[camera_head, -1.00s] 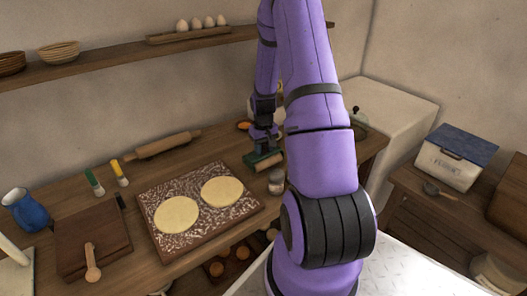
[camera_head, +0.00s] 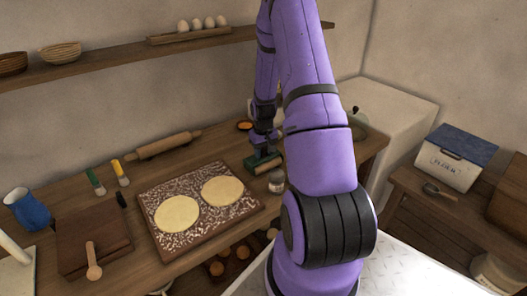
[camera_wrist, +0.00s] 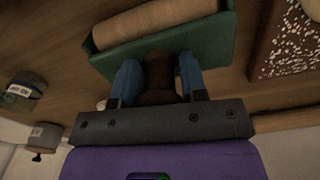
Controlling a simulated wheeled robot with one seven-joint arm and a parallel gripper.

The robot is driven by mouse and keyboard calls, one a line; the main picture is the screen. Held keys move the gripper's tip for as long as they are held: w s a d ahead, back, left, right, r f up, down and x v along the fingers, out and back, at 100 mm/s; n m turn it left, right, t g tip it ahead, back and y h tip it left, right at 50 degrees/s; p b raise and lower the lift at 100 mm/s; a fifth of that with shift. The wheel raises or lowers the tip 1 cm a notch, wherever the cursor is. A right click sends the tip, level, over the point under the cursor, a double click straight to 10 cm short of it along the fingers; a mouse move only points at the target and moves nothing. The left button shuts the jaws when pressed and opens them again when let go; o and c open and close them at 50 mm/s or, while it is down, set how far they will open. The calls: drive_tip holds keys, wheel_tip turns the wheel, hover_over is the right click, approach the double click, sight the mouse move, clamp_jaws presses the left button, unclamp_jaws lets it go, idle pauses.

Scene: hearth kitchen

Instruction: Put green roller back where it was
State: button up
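The green roller shows in the head view (camera_head: 262,161) at the right part of the wooden counter (camera_head: 222,150), just beyond the floured board. It has a green holder and a pale wooden cylinder. In the wrist view it fills the top (camera_wrist: 200,47), with its brown handle (camera_wrist: 159,78) between my blue fingers. My gripper (camera_wrist: 160,82) appears shut on this handle, with a finger close against each side. In the head view my gripper (camera_head: 263,143) is directly above the roller. I cannot tell whether the roller touches the counter.
A floured board (camera_head: 160,243) with two dough rounds lies left of the roller. A small jar (camera_head: 277,182) stands close in front of it. A rolling pin (camera_head: 163,145), two brushes and a blue jug (camera_head: 27,210) are farther left. A shelf (camera_head: 110,48) runs above.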

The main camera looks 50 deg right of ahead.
drive_tip(key=shift+o, duration=0.9)
drive_tip(key=shift+s+a+f, duration=0.2)
drive_tip(key=shift+s+f, duration=0.2)
drive_tip(key=shift+f, duration=0.1)
drive_tip(key=shift+w+r, duration=0.1)
drive_tip(key=shift+r, duration=0.3)
drive_tip(key=shift+o, duration=0.6)
drive_tip(key=r, duration=1.2)
drive_tip(key=shift+w+d+r, duration=0.1)
drive_tip(key=shift+w+r, duration=0.15)
drive_tip(key=shift+r, duration=0.05)
drive_tip(key=s+a+r+n+t, duration=0.2)
drive_tip(key=s+a+r, duration=0.1)
drive_tip(key=a+r, duration=1.5)
drive_tip(key=s+a+r+n+t, duration=0.1)
drive_tip(key=s+a+r, duration=0.3)
drive_tip(key=s+a, duration=0.2)
drive_tip(key=s+a+r+n+t, duration=0.1)
drive_tip(key=s+a+r, duration=0.4)
drive_tip(key=s, duration=0.5)
drive_tip(key=shift+a+r+n+t, duration=0.25)
drive_tip(key=shift+a+t, duration=0.25)
drive_tip(key=shift+a, duration=0.4)
drive_tip(key=shift+w, duration=0.1)
